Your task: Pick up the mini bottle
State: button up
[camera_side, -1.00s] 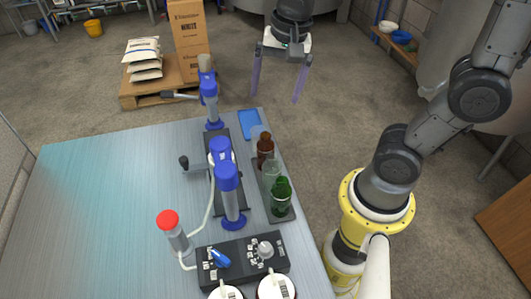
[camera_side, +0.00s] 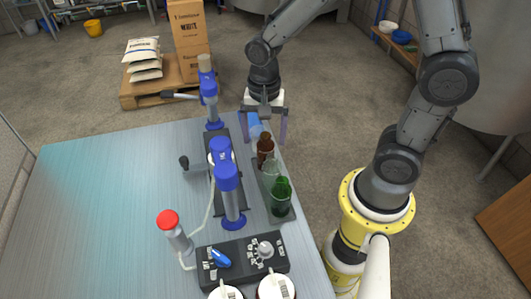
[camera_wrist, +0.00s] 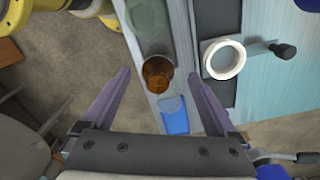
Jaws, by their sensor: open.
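Small bottles stand in a row on a narrow dark tray (camera_side: 287,213) along the table's right edge. In the side view they are a brown bottle (camera_side: 265,152), a clear one (camera_side: 270,174) and a green one (camera_side: 281,195). Which is the mini bottle I cannot tell. My gripper (camera_side: 263,141) is open, pointing down at the far end of the row, with its fingers either side of the area by the brown bottle. In the wrist view the brown bottle (camera_wrist: 157,74) shows between the open fingertips, with nothing gripped. Contact cannot be told.
A blue item (camera_wrist: 174,122) lies beyond the brown bottle, partly hidden by my gripper in the side view. Blue-topped filling posts (camera_side: 229,190) stand left of the row. A black control box (camera_side: 242,260) is at the front. Open table (camera_side: 110,220) lies at left.

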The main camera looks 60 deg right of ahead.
aim_at(265, 148)
notch_tip(265, 148, down, 5)
jog(key=shift+d, duration=0.15)
grip_shut()
dwell(0.5)
